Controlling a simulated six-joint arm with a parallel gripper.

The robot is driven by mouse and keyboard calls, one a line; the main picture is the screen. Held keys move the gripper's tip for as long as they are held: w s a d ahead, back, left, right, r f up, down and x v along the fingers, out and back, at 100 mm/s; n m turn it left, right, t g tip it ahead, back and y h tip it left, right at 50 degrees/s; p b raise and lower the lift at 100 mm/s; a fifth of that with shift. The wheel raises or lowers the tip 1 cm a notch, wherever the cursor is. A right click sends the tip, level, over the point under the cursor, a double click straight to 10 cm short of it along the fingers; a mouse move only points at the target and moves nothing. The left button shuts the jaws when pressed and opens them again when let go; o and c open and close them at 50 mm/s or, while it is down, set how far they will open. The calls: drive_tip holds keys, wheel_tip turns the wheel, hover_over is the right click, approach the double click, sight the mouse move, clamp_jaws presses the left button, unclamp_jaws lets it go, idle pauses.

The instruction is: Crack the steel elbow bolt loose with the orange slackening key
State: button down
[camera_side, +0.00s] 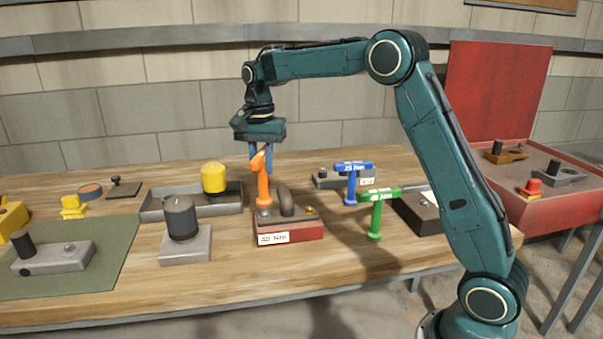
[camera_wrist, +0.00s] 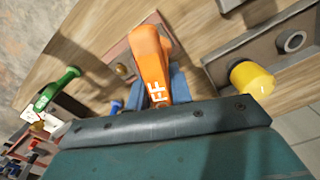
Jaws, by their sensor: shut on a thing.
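My gripper (camera_side: 261,160) is shut on the orange slackening key (camera_side: 262,188), which stands upright below it. In the wrist view the orange key (camera_wrist: 151,55), with the letters "FF" visible, lies between the blue fingers. The key's lower end is at the left side of the red-based block (camera_side: 290,234), which has a white label. A dark elbow (camera_side: 286,202) rises from this block, with a brass bolt (camera_side: 309,210) to its right. The steel elbow bolt is hidden under the key's foot or too small to make out, so I cannot tell whether the key is seated on it.
A blue key (camera_side: 352,188) and a green key (camera_side: 376,215) stand to the right. A block with a dark cylinder (camera_side: 181,220) stands left, and a grey tray with a yellow cap (camera_side: 213,178) behind it. A red box (camera_side: 530,210) is far right.

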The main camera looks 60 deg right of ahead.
drive_tip(key=shift+f, duration=1.6)
idle(0.4)
drive_tip(key=n, duration=0.3)
drive_tip(key=shift+n, duration=0.3)
